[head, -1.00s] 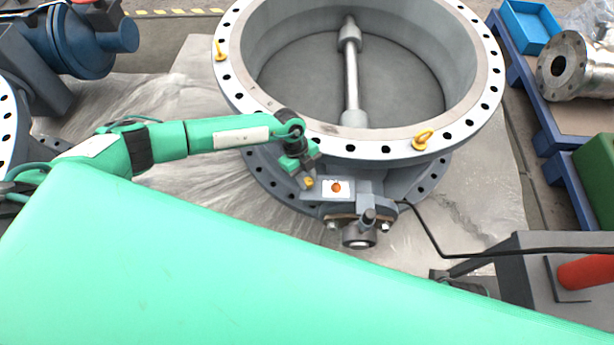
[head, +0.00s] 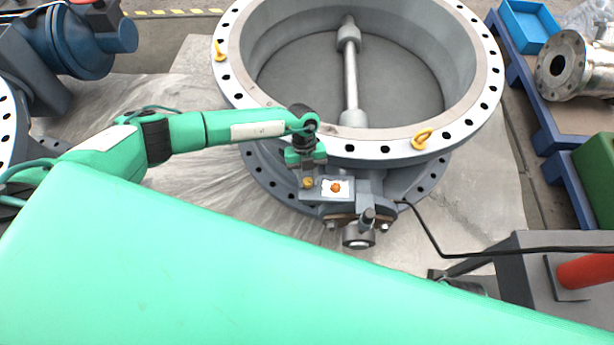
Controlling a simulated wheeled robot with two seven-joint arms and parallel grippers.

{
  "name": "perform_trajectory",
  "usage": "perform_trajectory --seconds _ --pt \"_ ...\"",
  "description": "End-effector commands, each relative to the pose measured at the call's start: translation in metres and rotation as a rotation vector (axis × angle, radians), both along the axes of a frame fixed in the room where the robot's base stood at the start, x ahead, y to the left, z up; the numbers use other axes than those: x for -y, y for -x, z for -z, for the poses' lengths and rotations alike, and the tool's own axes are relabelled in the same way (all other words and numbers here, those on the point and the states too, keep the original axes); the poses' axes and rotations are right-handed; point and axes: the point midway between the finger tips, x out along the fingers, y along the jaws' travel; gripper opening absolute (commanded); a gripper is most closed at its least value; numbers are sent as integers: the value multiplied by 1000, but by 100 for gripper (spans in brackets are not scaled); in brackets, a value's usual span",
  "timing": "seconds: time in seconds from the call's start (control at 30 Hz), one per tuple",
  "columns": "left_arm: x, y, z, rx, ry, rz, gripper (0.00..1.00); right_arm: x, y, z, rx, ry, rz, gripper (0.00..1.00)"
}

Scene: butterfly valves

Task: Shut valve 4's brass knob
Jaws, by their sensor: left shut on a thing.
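A large grey butterfly valve (head: 350,147) with a wide round flange lies face up in the middle of the head view. No number is legible on it. On its near side is a small box with a white plate (head: 348,184) and an orange round part (head: 336,188). The brass knob (head: 308,184) is at the left end of this box. My left gripper (head: 307,174) reaches down to the knob from just outside the flange and is shut on it. The fingers partly cover the knob, so its exact angle cannot be told. My right gripper is not in view.
The flange rim stands close behind my left gripper, with yellow eyebolts (head: 423,138) on it. A black cable (head: 430,236) runs right from the valve. A blue pallet (head: 548,128) stands at right, a blue machine (head: 80,38) at upper left. Floor left of the valve is clear.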

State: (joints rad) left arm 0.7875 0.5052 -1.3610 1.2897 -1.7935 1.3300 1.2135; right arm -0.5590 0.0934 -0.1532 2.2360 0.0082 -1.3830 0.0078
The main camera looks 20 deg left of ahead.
Motion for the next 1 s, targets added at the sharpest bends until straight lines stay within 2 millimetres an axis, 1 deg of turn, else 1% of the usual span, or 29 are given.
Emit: perform_trajectory --seconds 0.27,0.6,0.8,1.0 --pt "2 -2 0 1 -2 263 4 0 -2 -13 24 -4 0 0" --pt "4 -2 1 3 -1 585 4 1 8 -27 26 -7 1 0" --pt "4 -2 1 2 -2 752 4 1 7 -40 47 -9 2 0" --pt "5 -1 0 1 -1 877 4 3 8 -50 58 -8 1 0"
